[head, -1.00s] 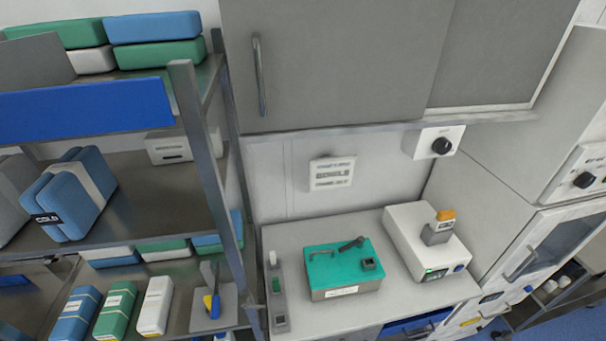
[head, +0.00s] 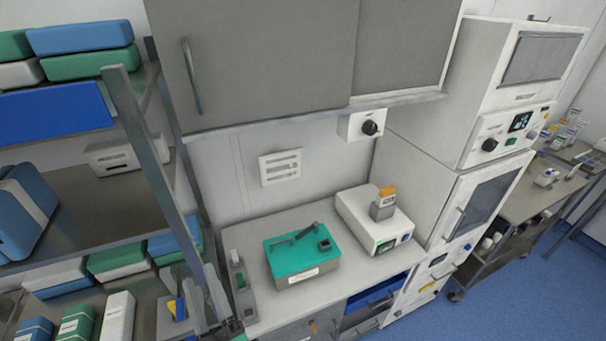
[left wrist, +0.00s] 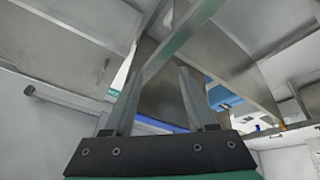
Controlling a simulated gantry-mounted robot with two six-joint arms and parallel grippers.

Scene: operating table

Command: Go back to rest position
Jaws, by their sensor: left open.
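My left gripper (head: 202,280) shows at the bottom of the head view, between the shelf rack and the counter. Its two grey fingers point up, apart, with nothing between them. In the left wrist view the gripper (left wrist: 155,85) also has its fingers spread and empty, with metal shelf parts behind them. My right gripper is in neither view.
A shelf rack (head: 150,155) with blue, green and white packs stands close at left. The counter (head: 345,279) holds a teal-topped box (head: 298,262), a white device (head: 362,222) and a narrow grey holder (head: 240,290). Grey cabinets (head: 255,60) hang above.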

